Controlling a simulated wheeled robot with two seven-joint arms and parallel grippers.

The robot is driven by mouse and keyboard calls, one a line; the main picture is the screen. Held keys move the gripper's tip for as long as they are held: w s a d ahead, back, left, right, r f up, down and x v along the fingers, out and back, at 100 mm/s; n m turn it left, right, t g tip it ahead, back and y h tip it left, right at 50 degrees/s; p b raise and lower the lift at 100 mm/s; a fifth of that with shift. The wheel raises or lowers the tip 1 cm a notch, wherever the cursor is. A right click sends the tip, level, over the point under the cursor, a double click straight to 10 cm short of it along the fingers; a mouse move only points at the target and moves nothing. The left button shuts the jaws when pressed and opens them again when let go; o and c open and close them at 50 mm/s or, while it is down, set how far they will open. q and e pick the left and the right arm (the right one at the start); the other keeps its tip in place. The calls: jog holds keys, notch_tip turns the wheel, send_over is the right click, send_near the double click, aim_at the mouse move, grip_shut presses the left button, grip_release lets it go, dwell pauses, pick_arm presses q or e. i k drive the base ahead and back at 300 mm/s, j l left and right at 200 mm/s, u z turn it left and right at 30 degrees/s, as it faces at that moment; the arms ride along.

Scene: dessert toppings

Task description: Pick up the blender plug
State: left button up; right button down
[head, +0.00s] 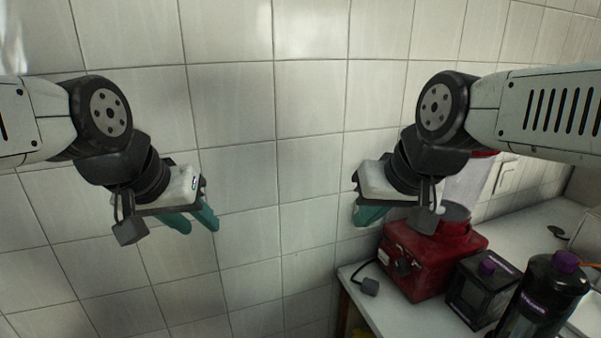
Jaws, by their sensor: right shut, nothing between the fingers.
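The blender plug (370,287) is a small dark grey block on a black cord. It lies on the white counter near its left front edge, left of the red blender (425,262). My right gripper (368,215) has teal fingers that are shut and empty. It hangs above and behind the plug in the picture, apart from it, and its arm covers part of the blender jar. My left gripper (197,224) is in front of the tiled wall at the left, far from the plug. Its two teal fingers stand apart with nothing between them.
A black box with a purple knob (484,285) and a black bottle with a purple cap (545,295) stand right of the blender. The counter (362,312) ends just left of the plug. A wall socket (507,177) is at the right.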

aim_at(369, 287)
jog(key=k+j+z, duration=0.1)
jog(key=j+z, duration=0.25)
jog(key=k+j+z, duration=0.1)
jog(key=j+z, duration=0.3)
